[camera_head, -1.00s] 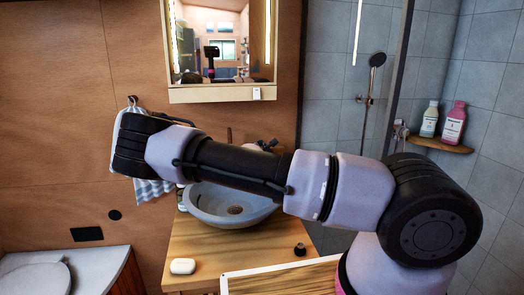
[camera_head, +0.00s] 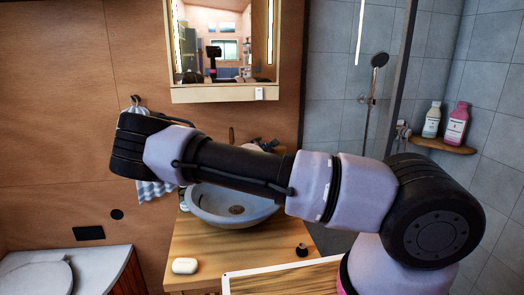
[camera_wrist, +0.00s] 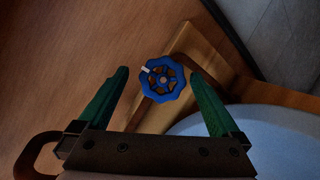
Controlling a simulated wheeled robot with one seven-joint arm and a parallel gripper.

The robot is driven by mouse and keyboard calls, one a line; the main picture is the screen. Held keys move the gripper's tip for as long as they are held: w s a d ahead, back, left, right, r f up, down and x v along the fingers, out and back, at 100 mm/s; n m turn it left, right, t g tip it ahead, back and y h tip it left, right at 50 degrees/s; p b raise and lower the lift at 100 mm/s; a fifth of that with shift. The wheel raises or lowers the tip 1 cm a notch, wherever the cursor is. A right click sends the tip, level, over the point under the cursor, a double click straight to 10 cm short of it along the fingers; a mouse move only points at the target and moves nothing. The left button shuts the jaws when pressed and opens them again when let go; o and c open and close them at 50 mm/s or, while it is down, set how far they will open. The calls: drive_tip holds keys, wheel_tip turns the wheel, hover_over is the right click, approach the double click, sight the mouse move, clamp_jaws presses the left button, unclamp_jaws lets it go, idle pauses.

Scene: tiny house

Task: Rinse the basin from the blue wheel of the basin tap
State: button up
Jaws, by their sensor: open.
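The blue wheel (camera_wrist: 163,79) of the basin tap shows in the wrist view, with a small pale mark on its rim at the upper left. My gripper (camera_wrist: 166,88) is open, its two green fingers on either side of the wheel in the picture. I cannot tell how far off the wheel is in depth. The grey-blue basin (camera_head: 229,212) stands on the wooden counter in the head view, and its rim fills the lower right of the wrist view (camera_wrist: 250,122). In the head view my arm hides the tap wheel and my gripper.
The wooden counter (camera_head: 215,250) carries a white soap piece (camera_head: 185,265) and a small dark knob-like object (camera_head: 301,250). A mirror cabinet (camera_head: 222,94) hangs above the basin. A striped towel (camera_head: 155,190) hangs at the left. Bottles stand on a corner shelf (camera_head: 443,146) at the right.

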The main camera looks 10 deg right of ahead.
drive_tip(key=v, duration=1)
drive_tip(key=shift+a, duration=0.15)
